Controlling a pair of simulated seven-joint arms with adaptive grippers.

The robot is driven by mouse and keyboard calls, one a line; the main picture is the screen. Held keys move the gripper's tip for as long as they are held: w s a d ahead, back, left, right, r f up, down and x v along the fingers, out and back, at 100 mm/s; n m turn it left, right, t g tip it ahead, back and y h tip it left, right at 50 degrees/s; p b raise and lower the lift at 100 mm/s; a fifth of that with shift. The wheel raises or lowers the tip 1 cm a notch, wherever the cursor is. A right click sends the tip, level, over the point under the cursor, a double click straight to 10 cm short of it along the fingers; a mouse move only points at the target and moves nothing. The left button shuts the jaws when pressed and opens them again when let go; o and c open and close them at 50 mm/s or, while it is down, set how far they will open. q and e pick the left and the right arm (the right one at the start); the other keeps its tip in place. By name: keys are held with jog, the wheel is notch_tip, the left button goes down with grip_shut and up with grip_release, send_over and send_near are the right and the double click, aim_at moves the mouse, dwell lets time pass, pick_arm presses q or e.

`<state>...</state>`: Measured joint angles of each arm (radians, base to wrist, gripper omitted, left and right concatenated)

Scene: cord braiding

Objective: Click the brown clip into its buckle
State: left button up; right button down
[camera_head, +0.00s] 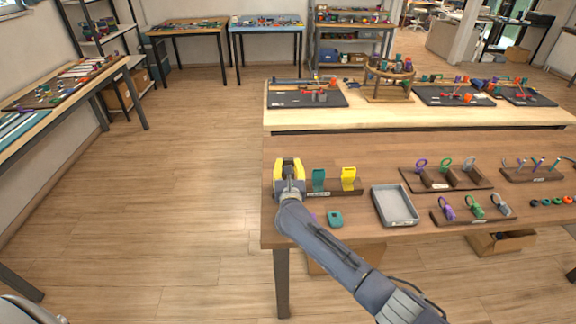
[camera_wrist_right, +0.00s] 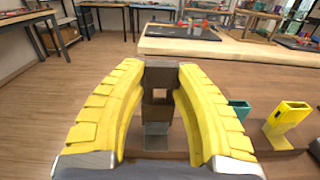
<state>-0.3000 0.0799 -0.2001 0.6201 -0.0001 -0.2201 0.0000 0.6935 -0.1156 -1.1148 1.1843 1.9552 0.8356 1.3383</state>
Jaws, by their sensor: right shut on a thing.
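My right gripper (camera_head: 288,162) is at the left end of the buckle rack. In the right wrist view its yellow fingers (camera_wrist_right: 162,75) are shut on a dark brown piece, which I take for the brown clip (camera_wrist_right: 161,72). Below it is more dark brown material with a small light gap, and a greyish-brown block (camera_wrist_right: 157,135), seemingly the buckle. I cannot tell whether the clip is inside the buckle or only lined up with it. The teal buckle (camera_head: 318,178) and yellow buckle (camera_head: 348,178) stand upright to the right. My left gripper is not in view.
A loose teal piece (camera_head: 335,218) lies near the table's front edge, with a purple one beside it partly behind my arm. A grey tray (camera_head: 382,190) and brown racks (camera_head: 420,181) of coloured pieces are further right. The floor to the left is open.

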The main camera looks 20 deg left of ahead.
jog(key=shift+s+f, duration=0.1)
jog(key=shift+f, duration=0.95)
jog(key=c, duration=0.9)
grip_release()
jog(key=shift+d+f, duration=0.1)
jog(key=shift+f, duration=0.05)
jog(key=shift+c, duration=0.2)
jog(key=o, duration=0.4)
jog(key=shift+r, duration=0.2)
jog(key=shift+v, duration=2.9)
